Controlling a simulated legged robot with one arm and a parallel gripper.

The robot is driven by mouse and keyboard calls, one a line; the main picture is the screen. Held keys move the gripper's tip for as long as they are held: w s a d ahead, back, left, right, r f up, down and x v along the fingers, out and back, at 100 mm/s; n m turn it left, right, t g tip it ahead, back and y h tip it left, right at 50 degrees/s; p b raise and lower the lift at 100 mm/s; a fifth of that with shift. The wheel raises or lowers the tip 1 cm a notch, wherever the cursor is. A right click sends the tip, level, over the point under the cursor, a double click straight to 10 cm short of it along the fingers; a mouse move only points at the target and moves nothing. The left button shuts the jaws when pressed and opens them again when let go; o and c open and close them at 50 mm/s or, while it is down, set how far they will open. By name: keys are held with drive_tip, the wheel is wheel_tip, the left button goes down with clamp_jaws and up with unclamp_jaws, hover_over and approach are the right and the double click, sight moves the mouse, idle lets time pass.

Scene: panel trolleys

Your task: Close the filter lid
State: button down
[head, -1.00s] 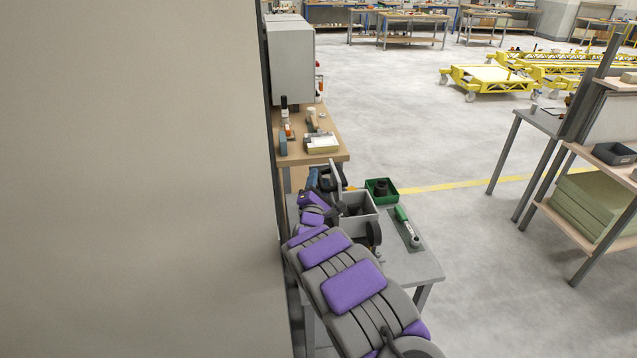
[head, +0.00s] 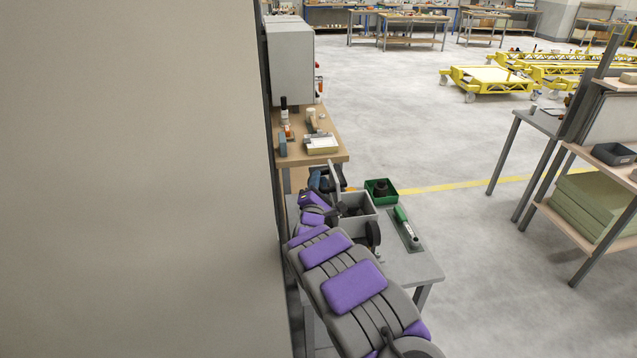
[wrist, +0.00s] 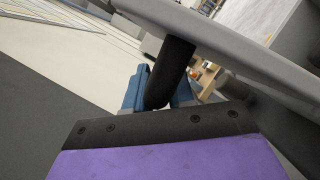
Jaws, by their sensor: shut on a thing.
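The filter housing (head: 373,214) is a light grey open box with dark parts inside, standing on the grey table. Its lid (head: 335,174) is a thin grey plate, seen nearly edge-on and standing raised at the box's left side. In the wrist view the lid (wrist: 225,38) crosses the top as a slanting grey plate with a black bar handle (wrist: 176,62). My gripper (wrist: 159,92) has blue fingers on both sides of this handle and is shut on it. In the head view my gripper (head: 319,179) is left of the lid, partly hidden by my arm.
A green bin (head: 391,194) and a green-handled tool (head: 405,226) lie right of the housing on the grey table (head: 418,268). A large beige panel (head: 130,180) fills the left. A wooden bench (head: 335,152) stands behind. Open floor lies to the right.

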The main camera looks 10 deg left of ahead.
drive_tip(key=shift+d+f, duration=0.1)
drive_tip(key=w+d+m+g+p, duration=0.1)
drive_tip(key=d+m+p, duration=0.1)
drive_tip(key=d+m, duration=0.1)
drive_tip(key=w+d+m+g+p, duration=0.1)
drive_tip(key=d+m+g+p, duration=0.1)
drive_tip(key=d+m+p, duration=0.1)
drive_tip(key=w+d+m+g+p, duration=0.1)
drive_tip(key=d+m+p, duration=0.1)
drive_tip(key=d+m, duration=0.2)
drive_tip(key=shift+d+f+m+g+h, duration=0.15)
drive_tip(key=shift+m, duration=0.45)
drive_tip(key=shift+d+f+m+g+h, duration=0.1)
drive_tip(key=shift+f+m+g+h, duration=0.05)
drive_tip(key=shift+m, duration=0.45)
drive_tip(key=shift+w+d+f+m+g+y, duration=0.25)
drive_tip(key=shift+d+f+m+g+y, duration=0.25)
drive_tip(key=shift+d+f+m, duration=0.65)
drive_tip(key=shift+f, duration=0.35)
drive_tip(key=c, duration=1.2)
unclamp_jaws()
drive_tip(key=shift+w, duration=0.1)
drive_tip(key=shift+o, duration=0.7)
drive_tip(key=shift+a, duration=0.1)
